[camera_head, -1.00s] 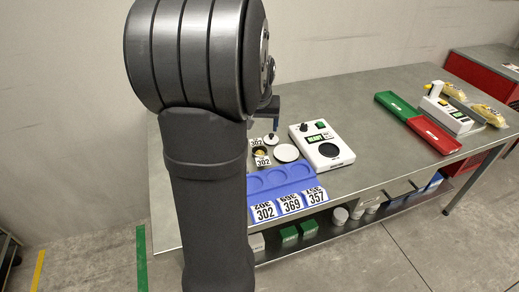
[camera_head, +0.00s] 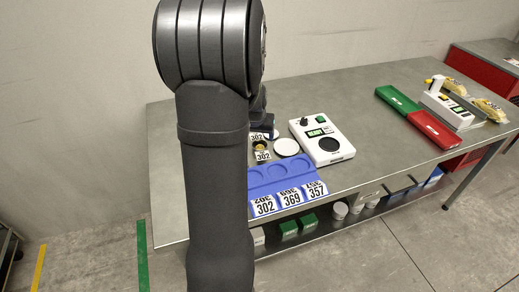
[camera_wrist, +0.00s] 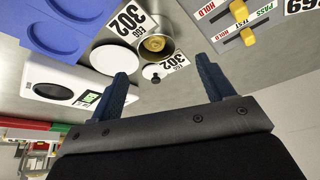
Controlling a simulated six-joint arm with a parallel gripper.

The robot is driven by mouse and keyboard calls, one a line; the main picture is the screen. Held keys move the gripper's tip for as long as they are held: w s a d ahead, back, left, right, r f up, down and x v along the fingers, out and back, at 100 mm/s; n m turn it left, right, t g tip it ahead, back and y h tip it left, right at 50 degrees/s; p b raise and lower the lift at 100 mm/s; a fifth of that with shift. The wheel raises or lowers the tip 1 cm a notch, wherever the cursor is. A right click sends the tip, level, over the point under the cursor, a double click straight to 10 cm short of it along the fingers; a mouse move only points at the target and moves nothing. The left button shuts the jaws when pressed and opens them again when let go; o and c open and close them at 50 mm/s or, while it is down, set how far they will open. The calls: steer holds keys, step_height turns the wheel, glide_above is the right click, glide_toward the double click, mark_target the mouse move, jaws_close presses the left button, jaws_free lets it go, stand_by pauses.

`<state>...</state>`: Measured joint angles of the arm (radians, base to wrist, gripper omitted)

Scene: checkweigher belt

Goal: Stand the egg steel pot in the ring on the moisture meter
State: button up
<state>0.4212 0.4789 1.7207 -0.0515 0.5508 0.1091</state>
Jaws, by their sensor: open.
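The egg steel pot (camera_head: 261,147) stands on the table with a 302 label at its front. In the wrist view the pot (camera_wrist: 156,47) is open-topped with yellowish-brown contents, beside an EGG 302 label.
A white disc (camera_head: 287,147) lies between pot and meter. A blue tray (camera_head: 268,178) with round recesses and cards 302, 369, 357 is in front. A panel with yellow sliders (camera_wrist: 240,35) shows in the wrist view. Green (camera_head: 397,100) and red (camera_head: 433,129) trays lie at right.

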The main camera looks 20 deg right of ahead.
steer(key=x, duration=0.3)
steer(key=shift+d+f, duration=0.1)
steer(key=shift+f, duration=0.05)
steer(key=x, duration=0.4)
steer(key=shift+s, duration=0.2)
steer(key=shift+w+d+f, duration=0.15)
steer(key=shift+w+f, duration=0.1)
steer(key=shift+f, duration=0.3)
steer(key=shift+c, duration=0.2)
steer(key=c, duration=1.1)
steer(key=shift+c, duration=0.4)
steer(key=shift+r, duration=0.1)
